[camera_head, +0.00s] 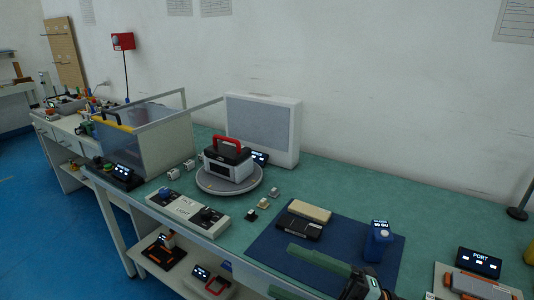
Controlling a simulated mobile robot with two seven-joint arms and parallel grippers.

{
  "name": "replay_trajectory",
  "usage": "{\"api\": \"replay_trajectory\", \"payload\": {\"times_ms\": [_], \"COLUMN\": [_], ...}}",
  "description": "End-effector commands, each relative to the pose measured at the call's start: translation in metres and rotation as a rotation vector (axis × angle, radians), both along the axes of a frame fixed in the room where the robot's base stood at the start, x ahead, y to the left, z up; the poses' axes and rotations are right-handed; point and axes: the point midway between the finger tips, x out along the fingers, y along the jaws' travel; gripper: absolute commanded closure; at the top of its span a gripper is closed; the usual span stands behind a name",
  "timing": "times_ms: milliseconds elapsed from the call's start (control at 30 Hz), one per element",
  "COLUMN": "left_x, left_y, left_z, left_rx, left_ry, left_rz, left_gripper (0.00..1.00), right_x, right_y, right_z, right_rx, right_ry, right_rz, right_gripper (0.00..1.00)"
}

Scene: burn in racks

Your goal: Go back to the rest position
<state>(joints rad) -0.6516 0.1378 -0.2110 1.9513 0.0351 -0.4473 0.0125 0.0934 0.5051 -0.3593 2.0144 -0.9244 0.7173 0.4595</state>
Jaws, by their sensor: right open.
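My right gripper (281,269) comes in at the bottom edge of the head view, with two long green fingers spread apart and nothing visible between them. It hangs in front of the workbench (345,180), over the near edge of a dark blue mat (262,243). Its dark body is partly cut off by the frame's lower edge. My left gripper is not in view.
On the bench stand a grey turntable (244,191) bearing a black-and-white case with a red handle (229,160), a white panel (270,137), a control box (188,212), a blue bottle-like device (378,241) and a PORT display (479,262). A clear-walled enclosure (150,145) stands left.

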Motion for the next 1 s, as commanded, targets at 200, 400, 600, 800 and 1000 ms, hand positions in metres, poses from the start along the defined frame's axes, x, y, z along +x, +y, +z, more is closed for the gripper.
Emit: {"api": "replay_trajectory", "payload": {"times_ms": [200,400,600,800,1000], "left_x": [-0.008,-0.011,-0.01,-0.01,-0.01], "left_y": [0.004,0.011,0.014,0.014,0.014], "left_z": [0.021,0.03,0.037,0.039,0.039], "left_rx": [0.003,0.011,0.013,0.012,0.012], "left_ry": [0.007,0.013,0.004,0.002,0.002], "left_rz": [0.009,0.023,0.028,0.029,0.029], "left_gripper": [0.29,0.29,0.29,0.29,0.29], "right_x": [0.047,0.003,-0.073,-0.094,-0.094], "right_y": [-0.07,-0.118,-0.126,-0.126,-0.126], "right_z": [-0.075,-0.211,-0.293,-0.31,-0.31], "right_rx": [0.364,0.422,0.383,0.368,0.368], "right_ry": [0.588,1.142,1.519,1.609,1.609], "right_rz": [-0.506,-0.875,-1.042,-1.072,-1.072], "right_gripper": [0.13,0.13,0.13,0.13,0.13]}}
